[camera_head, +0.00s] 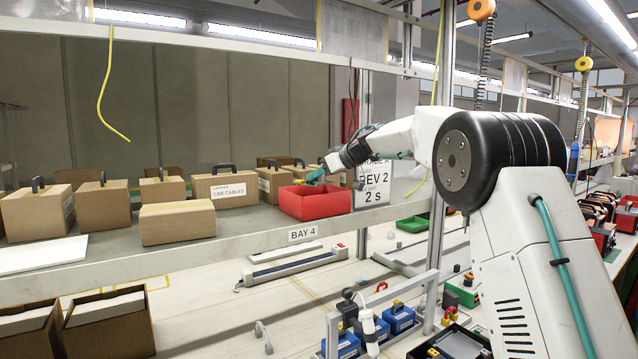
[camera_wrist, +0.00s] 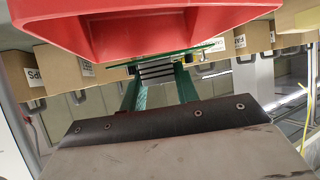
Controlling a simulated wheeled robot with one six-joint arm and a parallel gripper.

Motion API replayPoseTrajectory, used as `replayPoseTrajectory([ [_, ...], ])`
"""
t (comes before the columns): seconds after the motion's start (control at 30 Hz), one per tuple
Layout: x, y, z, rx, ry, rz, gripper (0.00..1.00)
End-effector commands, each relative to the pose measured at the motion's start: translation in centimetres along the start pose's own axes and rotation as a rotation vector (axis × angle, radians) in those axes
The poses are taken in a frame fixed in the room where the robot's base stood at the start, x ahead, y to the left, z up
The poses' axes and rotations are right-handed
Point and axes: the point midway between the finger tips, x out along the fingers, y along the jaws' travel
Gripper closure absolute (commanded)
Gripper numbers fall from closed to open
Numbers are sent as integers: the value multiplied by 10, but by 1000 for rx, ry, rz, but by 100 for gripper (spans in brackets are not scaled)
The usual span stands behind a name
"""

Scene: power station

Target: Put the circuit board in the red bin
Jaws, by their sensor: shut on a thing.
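The red bin (camera_head: 318,204) stands on the shelf above the BAY 4 label, open at the top. In the wrist view its red wall (camera_wrist: 150,35) fills the top of the picture. My gripper (camera_head: 318,175) is over the bin's back part, at the end of my outstretched arm. In the wrist view my gripper's green fingers (camera_wrist: 156,72) are shut on the circuit board (camera_wrist: 208,49), which shows edge-on as a thin green strip close to the bin. How far the board is inside the rim cannot be told.
Several cardboard boxes with dark handles, one marked CAR CABLES (camera_head: 222,188), stand left of and behind the bin. A plain box (camera_head: 178,222) sits at the shelf's front. A REV 2 sign (camera_head: 373,190) hangs just right of the bin. Below are blue containers (camera_head: 400,318) and a green tray (camera_head: 412,224).

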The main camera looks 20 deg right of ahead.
Motion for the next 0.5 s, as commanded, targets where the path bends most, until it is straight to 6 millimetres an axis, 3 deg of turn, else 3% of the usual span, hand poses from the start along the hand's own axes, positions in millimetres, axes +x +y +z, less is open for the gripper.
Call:
replayPoseTrajectory([
  [0.13, 9, 0, 18, 1, 1, 1, 97],
  [0.5, 11, 0, 22, 1, 1, 1, 97],
])
